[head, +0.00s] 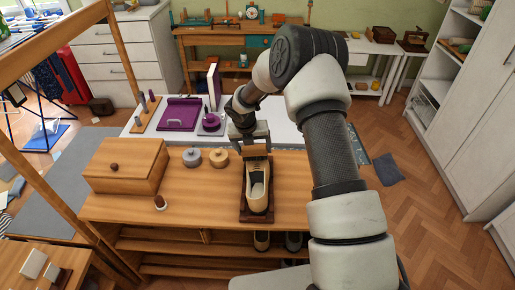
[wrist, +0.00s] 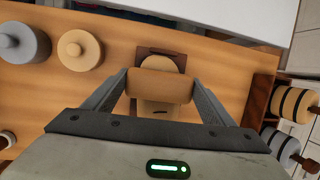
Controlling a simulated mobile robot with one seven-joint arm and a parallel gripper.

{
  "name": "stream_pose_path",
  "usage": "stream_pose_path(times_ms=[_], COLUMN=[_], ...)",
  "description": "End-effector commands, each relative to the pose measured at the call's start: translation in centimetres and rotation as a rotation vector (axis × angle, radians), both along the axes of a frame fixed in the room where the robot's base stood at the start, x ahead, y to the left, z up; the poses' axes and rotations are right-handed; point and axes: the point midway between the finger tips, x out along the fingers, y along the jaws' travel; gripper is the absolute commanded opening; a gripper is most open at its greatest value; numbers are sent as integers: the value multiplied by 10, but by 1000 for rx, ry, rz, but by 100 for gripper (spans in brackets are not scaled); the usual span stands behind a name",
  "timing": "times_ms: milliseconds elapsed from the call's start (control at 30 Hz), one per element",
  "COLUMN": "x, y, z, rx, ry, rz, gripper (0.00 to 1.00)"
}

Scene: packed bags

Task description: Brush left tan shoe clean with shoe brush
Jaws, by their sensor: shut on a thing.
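The tan shoe (head: 257,196) stands on a dark wooden stand (head: 257,217) near the right side of the wooden bench. In the wrist view the shoe (wrist: 160,63) shows beyond and below a brown wooden block, which looks like the shoe brush (wrist: 160,86). My gripper (wrist: 160,90) is shut on the brush, one finger at each end, over the shoe. Any bristles are hidden, so I cannot tell whether the brush touches the shoe. In the head view my gripper (head: 254,143) is above the shoe's far end, and the brush is hard to make out.
A grey round lidded tin (head: 192,157) and a tan one (head: 219,157) stand left of the shoe. A wooden box (head: 125,165) and a small knobbed piece (head: 160,203) are farther left. A white table with a purple tray (head: 180,113) stands behind. Bare bench lies around the stand.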

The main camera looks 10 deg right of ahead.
Motion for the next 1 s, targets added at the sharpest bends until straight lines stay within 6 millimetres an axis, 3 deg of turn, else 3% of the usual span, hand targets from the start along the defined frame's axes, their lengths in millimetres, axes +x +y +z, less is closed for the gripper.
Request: stream_pose_path(times_ms=[300, 533, 1000], x=[5, 5, -1], y=[25, 30, -1], z=[-6, -4, -2], rx=[0, 1, -1], ry=[-1, 1, 0], rz=[1, 0, -1], gripper=[37, 37, 37])
